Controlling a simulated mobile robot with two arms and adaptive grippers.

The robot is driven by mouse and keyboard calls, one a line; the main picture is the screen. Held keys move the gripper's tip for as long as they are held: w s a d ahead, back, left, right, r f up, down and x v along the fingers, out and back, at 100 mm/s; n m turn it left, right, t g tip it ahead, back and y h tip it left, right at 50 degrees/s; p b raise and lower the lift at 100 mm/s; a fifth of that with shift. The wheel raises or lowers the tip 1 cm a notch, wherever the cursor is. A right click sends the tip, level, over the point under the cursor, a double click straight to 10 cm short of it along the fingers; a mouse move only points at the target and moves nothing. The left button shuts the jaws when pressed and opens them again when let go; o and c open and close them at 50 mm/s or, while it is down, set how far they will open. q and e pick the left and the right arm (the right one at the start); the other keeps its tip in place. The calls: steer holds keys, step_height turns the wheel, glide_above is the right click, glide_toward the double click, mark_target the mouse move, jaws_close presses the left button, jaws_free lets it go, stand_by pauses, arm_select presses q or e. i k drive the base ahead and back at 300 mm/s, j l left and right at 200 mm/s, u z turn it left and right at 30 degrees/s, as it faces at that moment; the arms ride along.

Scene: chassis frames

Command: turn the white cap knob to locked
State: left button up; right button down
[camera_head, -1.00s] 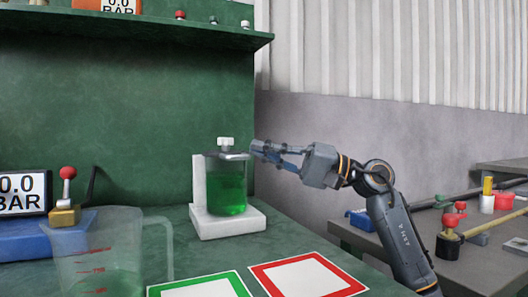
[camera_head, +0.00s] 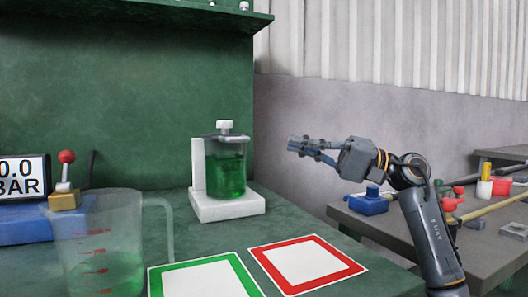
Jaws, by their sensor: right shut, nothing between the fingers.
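The white cap knob (camera_head: 224,126) sits on the dark lid of a clear jar (camera_head: 227,170) of green liquid, which stands upright on a white stand (camera_head: 228,208) on the green bench. My right gripper (camera_head: 293,144) is shut and empty. It is to the right of the jar, a little below the knob's height in the picture, and apart from both. No lock mark on the knob can be made out. My left gripper is out of view.
A clear measuring jug (camera_head: 100,240) stands at the front left, before a blue gauge unit (camera_head: 25,227) with a red-knobbed lever (camera_head: 66,170). Green (camera_head: 160,283) and red (camera_head: 274,271) framed squares lie in front. A side table (camera_head: 400,232) holds tools at the right.

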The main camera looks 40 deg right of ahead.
mark_target(224, 124)
steer(key=j, duration=0.2)
steer(key=k, duration=1)
